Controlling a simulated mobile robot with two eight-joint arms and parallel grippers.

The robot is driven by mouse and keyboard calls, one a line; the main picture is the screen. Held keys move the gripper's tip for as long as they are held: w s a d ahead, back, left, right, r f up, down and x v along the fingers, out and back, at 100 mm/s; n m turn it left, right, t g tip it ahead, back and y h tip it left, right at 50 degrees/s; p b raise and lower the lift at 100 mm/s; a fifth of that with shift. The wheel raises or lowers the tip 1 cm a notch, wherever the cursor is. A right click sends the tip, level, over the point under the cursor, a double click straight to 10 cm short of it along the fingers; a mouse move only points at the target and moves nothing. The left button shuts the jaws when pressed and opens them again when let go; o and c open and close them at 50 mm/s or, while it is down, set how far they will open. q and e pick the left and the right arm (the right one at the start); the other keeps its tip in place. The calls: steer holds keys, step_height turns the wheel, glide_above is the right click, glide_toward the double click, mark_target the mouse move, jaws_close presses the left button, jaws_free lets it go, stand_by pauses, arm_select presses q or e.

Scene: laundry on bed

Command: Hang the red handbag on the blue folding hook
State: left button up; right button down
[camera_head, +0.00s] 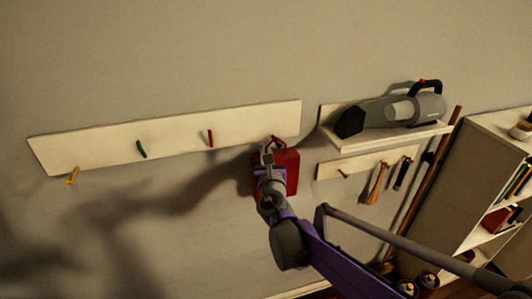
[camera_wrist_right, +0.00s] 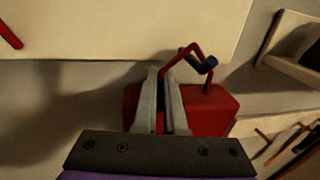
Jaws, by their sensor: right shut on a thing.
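The red handbag (camera_head: 291,172) is at the right end of the long hook board, in front of the wall. My right gripper (camera_head: 267,158) is shut on it. In the right wrist view the fingers (camera_wrist_right: 161,78) are on the left leg of the handle (camera_wrist_right: 187,50), above the handbag's body (camera_wrist_right: 215,108). The blue hook (camera_wrist_right: 208,66) shows at the right part of the handle, overlapping it. I cannot tell whether the handle rests on the hook or only passes by it. My left gripper is not in view.
The long pale board (camera_head: 90,155) carries yellow (camera_head: 73,175), green (camera_head: 141,149) and red (camera_head: 210,138) hooks. To the right, a shelf (camera_head: 385,136) holds a handheld vacuum (camera_head: 400,106), above a smaller board (camera_head: 365,160) with hanging tools. A bookcase (camera_head: 480,160) stands further right.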

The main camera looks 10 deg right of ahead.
steer(key=c, duration=0.9)
jaws_free()
steer(key=s+a, duration=0.2)
steer(key=s, duration=0.8)
steer(key=s+d+f+m+g+h+b, duration=0.1)
steer(key=s+d+f+m+g+h, duration=0.15)
steer(key=s+d+f+m, duration=0.55)
steer(key=s+d+f+m+g+h, duration=0.15)
steer(key=s+m+g, duration=0.3)
steer(key=m, duration=0.75)
steer(key=shift+s+a+f+m+g+y, duration=0.85)
steer(key=shift+s+a+f+m+y, duration=0.3)
steer(key=shift+s+f+m, duration=1)
steer(key=shift+s+a+f+m+g+y, duration=1.05)
steer(key=shift+s+f+m, duration=0.55)
steer(key=shift+s+m, duration=1)
steer(key=shift+s+a+f+m+g+y, duration=0.7)
steer(key=shift+s+a+f+m+y, duration=0.55)
steer(key=shift+s+f+m, duration=0.9)
